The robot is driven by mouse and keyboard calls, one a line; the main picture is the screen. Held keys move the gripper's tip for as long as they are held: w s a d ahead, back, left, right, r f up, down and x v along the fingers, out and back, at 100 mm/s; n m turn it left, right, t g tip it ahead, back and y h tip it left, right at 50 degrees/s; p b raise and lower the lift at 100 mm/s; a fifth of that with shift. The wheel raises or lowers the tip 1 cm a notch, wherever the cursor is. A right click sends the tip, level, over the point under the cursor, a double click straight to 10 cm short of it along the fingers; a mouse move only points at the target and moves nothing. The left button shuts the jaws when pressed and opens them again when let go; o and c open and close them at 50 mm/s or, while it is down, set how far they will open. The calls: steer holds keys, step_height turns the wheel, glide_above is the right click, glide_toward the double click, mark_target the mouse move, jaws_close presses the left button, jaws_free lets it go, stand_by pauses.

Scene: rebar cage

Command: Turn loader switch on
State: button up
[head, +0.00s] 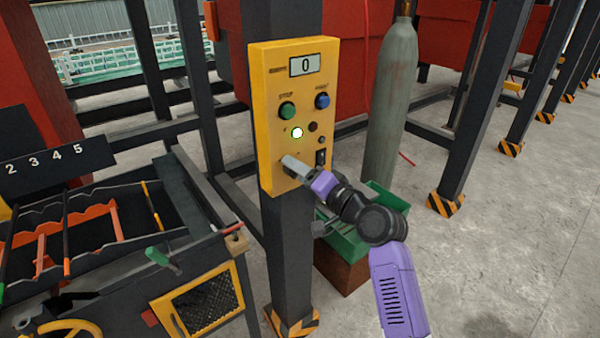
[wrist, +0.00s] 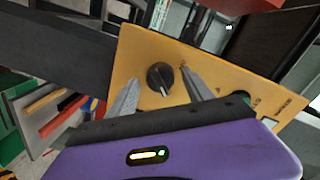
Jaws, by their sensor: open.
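A yellow control panel (head: 262,120) is fixed to a dark post and fills the middle of the wrist view (wrist: 225,88). In the wrist view, a black rotary switch (wrist: 160,76) sits on the panel between my two fingers. My gripper (head: 289,162) is open at the panel's lower left in the head view, with a finger on either side of the switch (wrist: 159,74). I cannot tell whether the fingers touch it. In the head view the gripper hides this switch. No label beside it is readable.
The panel has a display (head: 306,65) reading 0, a green button (head: 287,110), a blue button (head: 322,101), a lit lamp (head: 297,132) and a black switch (head: 321,157). A grey gas cylinder (head: 390,100) stands right of the post. A rack machine (head: 110,240) stands left.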

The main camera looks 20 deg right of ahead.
steer(key=shift+s, duration=0.1)
steer(key=b+v, duration=0.1)
steer(key=v, duration=0.6)
steer(key=shift+s, duration=0.3)
steer(key=shift+d+r, duration=0.1)
